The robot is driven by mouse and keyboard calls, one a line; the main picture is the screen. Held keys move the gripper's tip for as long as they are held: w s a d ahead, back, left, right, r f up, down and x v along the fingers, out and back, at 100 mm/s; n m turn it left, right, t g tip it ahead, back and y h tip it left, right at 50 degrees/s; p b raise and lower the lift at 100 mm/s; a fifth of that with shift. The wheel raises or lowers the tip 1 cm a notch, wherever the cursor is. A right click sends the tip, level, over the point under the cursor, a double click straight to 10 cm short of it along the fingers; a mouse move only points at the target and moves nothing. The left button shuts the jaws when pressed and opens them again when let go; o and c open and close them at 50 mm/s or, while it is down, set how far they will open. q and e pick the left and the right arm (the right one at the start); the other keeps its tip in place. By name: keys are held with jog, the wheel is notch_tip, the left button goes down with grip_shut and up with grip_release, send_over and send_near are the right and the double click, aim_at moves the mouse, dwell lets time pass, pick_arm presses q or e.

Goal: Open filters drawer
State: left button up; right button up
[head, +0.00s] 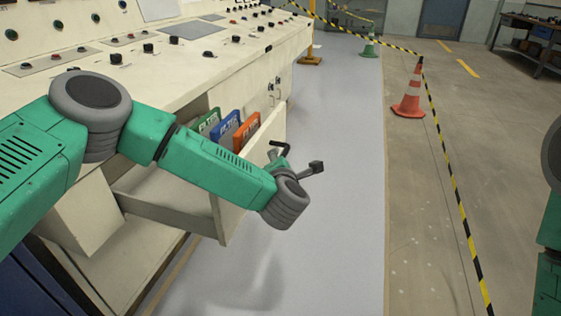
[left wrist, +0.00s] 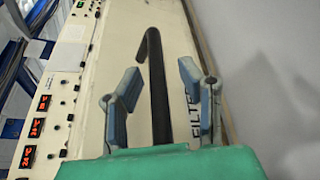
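The filters drawer (head: 228,215) stands pulled out of the cream console, with green, blue and orange filters (head: 245,132) upright inside. Its front, with partly hidden "FILTE" lettering (left wrist: 193,118), fills much of the left wrist view. A black bar handle (left wrist: 156,85) runs up this front; its bent end (head: 279,146) shows in the head view. My left gripper (left wrist: 160,88) is open, one finger on each side of the handle, with visible gaps. In the head view my left gripper (head: 295,162) is at the drawer's outer side, partly hidden by my wrist. My right gripper is out of view.
The console (head: 215,65) with knobs and switches runs along the left. Grey floor (head: 335,200) right of the drawer is clear. Farther right stand an orange cone (head: 409,97) and black-yellow tape (head: 447,165).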

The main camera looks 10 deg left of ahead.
pick_arm(q)
jog(key=v, duration=1.2)
jog(key=shift+f, duration=0.2)
jog(key=s+a+f+m+g+h+p, duration=0.2)
jog(key=s+f+m+g+h+p, duration=0.45)
jog(key=s+f+m, duration=1)
jog(key=s+a+m+g+y+p, duration=0.2)
jog(key=s+a+m+g, duration=0.5)
jog(key=s, duration=1.1)
jog(key=a+m, duration=0.4)
jog(key=a, duration=0.3)
jog(key=shift+a+r+g+p, duration=0.3)
jog(key=shift+r+g+p, duration=0.05)
jog(key=shift+p, duration=0.05)
